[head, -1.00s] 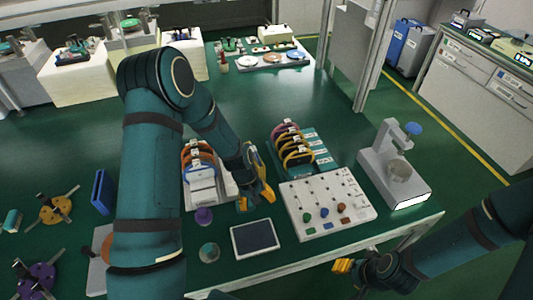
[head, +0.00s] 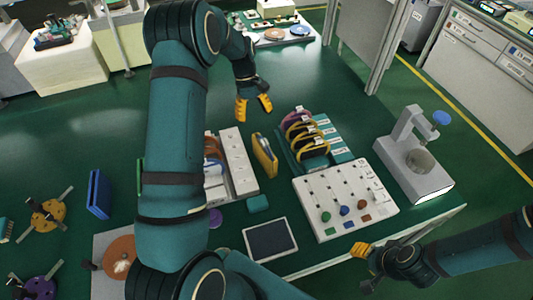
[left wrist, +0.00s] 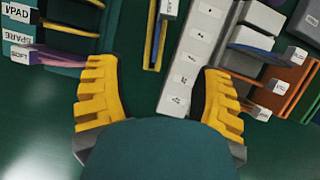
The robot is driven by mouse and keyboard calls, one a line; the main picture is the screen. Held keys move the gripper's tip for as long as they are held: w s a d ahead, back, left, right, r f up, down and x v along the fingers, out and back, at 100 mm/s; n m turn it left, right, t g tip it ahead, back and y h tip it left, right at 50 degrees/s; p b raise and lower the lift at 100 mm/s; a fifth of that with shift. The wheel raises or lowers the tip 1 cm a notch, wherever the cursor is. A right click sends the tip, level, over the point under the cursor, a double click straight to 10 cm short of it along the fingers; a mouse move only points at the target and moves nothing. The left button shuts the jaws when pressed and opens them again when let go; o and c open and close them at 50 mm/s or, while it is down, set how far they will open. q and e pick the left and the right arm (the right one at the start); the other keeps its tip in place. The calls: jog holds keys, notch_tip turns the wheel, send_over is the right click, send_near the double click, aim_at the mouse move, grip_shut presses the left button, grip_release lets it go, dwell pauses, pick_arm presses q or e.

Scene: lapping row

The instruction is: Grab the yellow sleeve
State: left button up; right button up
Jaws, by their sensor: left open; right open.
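The yellow sleeve (head: 265,156) stands on the green table between a white slotted holder and the rack of hoops. In the left wrist view the sleeve (left wrist: 150,42) is narrow, at top centre, beyond the fingertips. My left gripper (head: 254,106) is open and empty, on the far side of the sleeve and apart from it. My right gripper (head: 362,264) is open near the table's front edge, far from the sleeve.
The hoop rack (head: 310,140) is close right of the sleeve, the white holder (head: 238,160) close left. A switch panel (head: 345,200), a grey stand (head: 415,165), a tablet (head: 270,240) and a blue sleeve (head: 98,195) also stand here.

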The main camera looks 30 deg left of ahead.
aim_at(264, 155)
pick_arm(q)
jog(key=x, duration=0.7)
jog(key=shift+s+d+f, duration=0.1)
jog(key=shift+d+f, duration=0.05)
jog(key=shift+f, duration=0.05)
jog(key=x, duration=0.2)
jog(key=b+x, duration=0.1)
jog(key=x, duration=0.1)
jog(key=shift+d+r, duration=0.1)
jog(key=shift+d, duration=0.25)
jog(key=shift+d+f, duration=0.2)
jog(key=shift+f, duration=0.35)
jog(key=shift+f, duration=0.25)
grip_shut()
